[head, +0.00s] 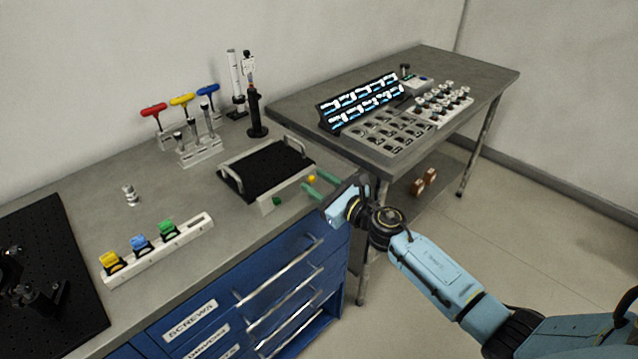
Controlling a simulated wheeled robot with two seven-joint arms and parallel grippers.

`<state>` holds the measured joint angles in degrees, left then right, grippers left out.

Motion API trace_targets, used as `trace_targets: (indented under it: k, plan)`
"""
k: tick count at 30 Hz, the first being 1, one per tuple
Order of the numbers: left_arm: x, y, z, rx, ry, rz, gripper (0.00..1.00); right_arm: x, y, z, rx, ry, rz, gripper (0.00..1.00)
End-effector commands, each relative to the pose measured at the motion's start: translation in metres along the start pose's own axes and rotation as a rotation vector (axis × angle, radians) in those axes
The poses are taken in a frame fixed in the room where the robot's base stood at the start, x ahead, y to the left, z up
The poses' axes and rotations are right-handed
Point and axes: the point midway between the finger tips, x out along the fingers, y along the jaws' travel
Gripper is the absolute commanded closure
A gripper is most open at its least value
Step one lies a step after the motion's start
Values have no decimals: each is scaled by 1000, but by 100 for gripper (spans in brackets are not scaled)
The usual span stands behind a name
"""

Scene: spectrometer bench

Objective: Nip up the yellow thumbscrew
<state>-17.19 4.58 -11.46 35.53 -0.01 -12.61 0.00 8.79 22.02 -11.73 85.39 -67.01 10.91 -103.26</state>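A small yellow thumbscrew (311,179) sits at the front right side of the black-topped tray with handles (262,172). A small green knob (277,201) is on the same front side, further left. My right gripper (314,185) reaches in from the right. Its two green fingers are spread apart, with the tips close to the yellow thumbscrew. I cannot tell whether they touch it. My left gripper is not in view.
A white rail (190,234) with yellow, blue and green clips lies at the bench front. T-handle drivers (182,100) stand in a rack at the back. A side table (450,65) holds a display and trays. The blue drawer cabinet (290,280) is below.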

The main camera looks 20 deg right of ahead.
Motion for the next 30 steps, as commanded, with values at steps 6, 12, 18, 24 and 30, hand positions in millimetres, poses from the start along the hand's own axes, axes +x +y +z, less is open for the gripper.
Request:
trace_targets:
  k: [6, 12, 18, 24, 30]
  plan:
    - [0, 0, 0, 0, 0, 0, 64, 0, 0, 0, 1, 0, 0, 84]
    - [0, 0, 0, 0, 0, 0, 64, 0, 0, 0, 1, 0, 0, 100]
    - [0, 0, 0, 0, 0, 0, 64, 0, 0, 0, 16, 0, 0, 100]
    - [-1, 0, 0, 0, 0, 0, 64, 0, 0, 0, 90, 0, 0, 100]
    - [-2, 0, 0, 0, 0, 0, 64, 0, 0, 0, 235, 1, 0, 100]
